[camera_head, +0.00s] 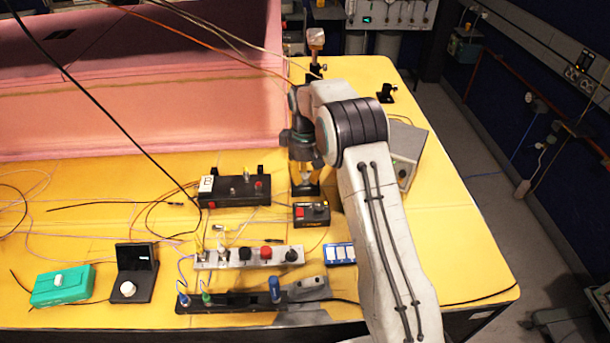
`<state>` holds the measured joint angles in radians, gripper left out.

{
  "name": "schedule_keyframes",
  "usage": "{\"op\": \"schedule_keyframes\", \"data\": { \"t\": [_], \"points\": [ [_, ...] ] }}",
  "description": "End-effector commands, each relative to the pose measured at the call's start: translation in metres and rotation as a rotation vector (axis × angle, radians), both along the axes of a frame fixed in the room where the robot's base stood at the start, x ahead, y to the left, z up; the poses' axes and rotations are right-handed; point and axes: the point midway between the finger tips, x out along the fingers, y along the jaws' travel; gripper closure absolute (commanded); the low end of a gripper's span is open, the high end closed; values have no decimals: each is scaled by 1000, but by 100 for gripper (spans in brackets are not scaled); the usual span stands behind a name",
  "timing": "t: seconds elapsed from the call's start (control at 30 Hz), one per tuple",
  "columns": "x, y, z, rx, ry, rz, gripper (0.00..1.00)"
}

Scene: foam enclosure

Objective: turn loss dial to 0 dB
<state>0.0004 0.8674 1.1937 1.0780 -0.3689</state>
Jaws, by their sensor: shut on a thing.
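My gripper (305,186) points down at the middle of the yellow table, just behind a small black box (312,215) with a red button. Its dark fingertips are low, close to the table top. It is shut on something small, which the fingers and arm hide. I cannot make out which part is the loss dial or read a dB mark. Knobs in view include a white one on a green box (75,287), a white one (128,290) on a black stand with a dark screen, and black and red ones on a silver strip (235,258).
A longer black box (234,198) lies left of my gripper. A black rail (235,303) with blue and green posts is at the front. A blue-and-white block (339,254) and grey box (405,150) sit near my arm. Pink foam (150,110) stands behind; loose cables cross the table.

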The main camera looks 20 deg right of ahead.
Motion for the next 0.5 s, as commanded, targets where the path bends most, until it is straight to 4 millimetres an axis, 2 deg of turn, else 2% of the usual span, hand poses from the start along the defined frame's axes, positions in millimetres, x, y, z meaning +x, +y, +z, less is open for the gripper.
{"op": "schedule_keyframes", "data": {
  "t": [0.5],
  "points": [
    [-3,0,-4,3,15,483,100]
  ]
}}
